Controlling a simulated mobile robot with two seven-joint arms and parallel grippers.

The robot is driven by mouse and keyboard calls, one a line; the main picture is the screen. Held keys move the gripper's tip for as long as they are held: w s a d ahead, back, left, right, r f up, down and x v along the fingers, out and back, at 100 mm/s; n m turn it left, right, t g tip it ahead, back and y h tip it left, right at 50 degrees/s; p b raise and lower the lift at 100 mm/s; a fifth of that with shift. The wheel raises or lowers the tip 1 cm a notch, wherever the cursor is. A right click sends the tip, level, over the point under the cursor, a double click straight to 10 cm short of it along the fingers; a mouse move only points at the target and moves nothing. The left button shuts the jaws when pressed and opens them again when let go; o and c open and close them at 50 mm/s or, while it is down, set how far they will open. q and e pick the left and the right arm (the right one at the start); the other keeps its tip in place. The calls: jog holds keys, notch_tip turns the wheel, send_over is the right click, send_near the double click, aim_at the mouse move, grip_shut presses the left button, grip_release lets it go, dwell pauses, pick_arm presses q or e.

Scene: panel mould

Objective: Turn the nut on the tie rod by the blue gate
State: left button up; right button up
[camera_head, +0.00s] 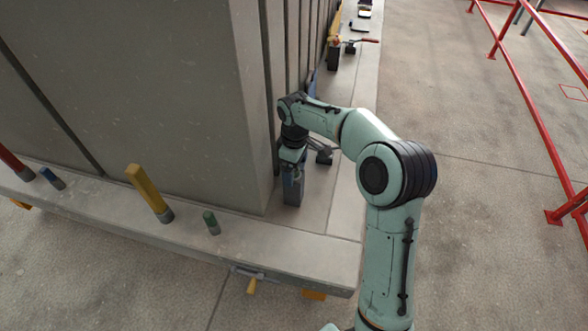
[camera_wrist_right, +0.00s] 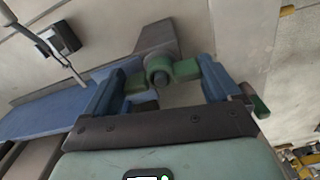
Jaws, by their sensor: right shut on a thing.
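The nut (camera_wrist_right: 186,69) is green with wings and sits on the end of the tie rod (camera_wrist_right: 157,79) in the right wrist view. The blue fingers of my right gripper (camera_wrist_right: 160,85) reach to either side of the nut and are shut on it. The blue gate (camera_wrist_right: 55,110) runs off to the left in that view, beside the nut. In the head view my right gripper (camera_head: 292,168) points down at the near corner of the grey mould, and the nut is hidden there. My left gripper is out of view.
The large grey mould panel (camera_head: 130,90) stands close left of my right arm. Yellow (camera_head: 148,192) and green (camera_head: 211,222) pegs stand on its base ledge. Red railings (camera_head: 530,110) stand at the right, with clear floor before them.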

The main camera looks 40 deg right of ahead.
jog(key=shift+w+a+r, duration=0.1)
jog(key=shift+m, duration=1.1)
jog(key=shift+c, duration=0.6)
jog(key=shift+w+m, duration=0.1)
jog(key=shift+m, duration=0.6)
grip_shut()
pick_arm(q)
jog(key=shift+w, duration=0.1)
pick_arm(e)
jog(key=o, duration=0.8)
grip_release()
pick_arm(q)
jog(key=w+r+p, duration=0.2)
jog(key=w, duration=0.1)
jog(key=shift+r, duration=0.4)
pick_arm(e)
notch_tip(320, 180, up, 13)
jog(key=shift+r, duration=0.2)
